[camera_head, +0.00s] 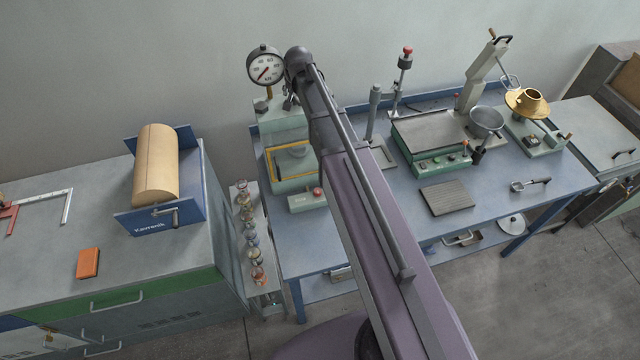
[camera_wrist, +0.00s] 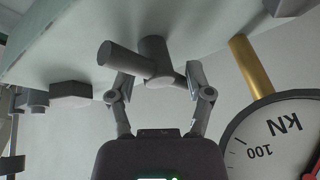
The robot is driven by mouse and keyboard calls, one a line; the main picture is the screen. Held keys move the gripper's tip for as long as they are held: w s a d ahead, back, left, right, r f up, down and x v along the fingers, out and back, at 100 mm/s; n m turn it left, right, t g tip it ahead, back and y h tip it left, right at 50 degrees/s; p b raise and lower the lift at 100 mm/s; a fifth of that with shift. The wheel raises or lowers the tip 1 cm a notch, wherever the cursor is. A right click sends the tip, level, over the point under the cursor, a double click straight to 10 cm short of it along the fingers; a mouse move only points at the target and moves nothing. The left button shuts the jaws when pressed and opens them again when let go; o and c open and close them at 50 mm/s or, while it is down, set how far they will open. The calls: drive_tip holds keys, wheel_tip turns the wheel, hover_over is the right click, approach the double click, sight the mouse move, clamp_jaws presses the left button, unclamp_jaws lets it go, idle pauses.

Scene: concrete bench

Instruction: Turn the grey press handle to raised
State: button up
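The grey press handle (camera_wrist: 124,61) is a short round bar on a thick grey hub, in the upper middle of the wrist view. It joins the pale green press body (camera_wrist: 60,35). My gripper (camera_wrist: 158,84) has its two fingers wide apart, one on each side of the handle. The right finger overlaps the bar's right end, and the left finger lies just below its left part; I cannot tell whether either touches.
A round pressure gauge (camera_head: 266,68) rises on a brass stem above the press; its dial (camera_wrist: 275,145) is close to my gripper's right in the wrist view. A green hotplate unit (camera_head: 430,140) and dark ridged plate (camera_head: 447,198) lie to the right on the blue bench (camera_head: 490,205).

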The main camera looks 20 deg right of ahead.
drive_tip(key=shift+m, duration=0.3)
drive_tip(key=shift+p+v, duration=0.85)
drive_tip(key=shift+v, duration=0.05)
drive_tip(key=p+v, duration=1.1)
drive_tip(key=v, duration=0.1)
drive_tip(key=s+f+n+g+b, duration=0.4)
drive_tip(key=s+f+n+b, duration=0.1)
drive_tip(key=s+f+b, duration=1.7)
drive_tip(key=shift+s+f+n+g, duration=0.3)
drive_tip(key=shift+s+f+g, duration=0.1)
drive_tip(key=shift+f, duration=0.55)
drive_tip(key=shift+d, duration=0.1)
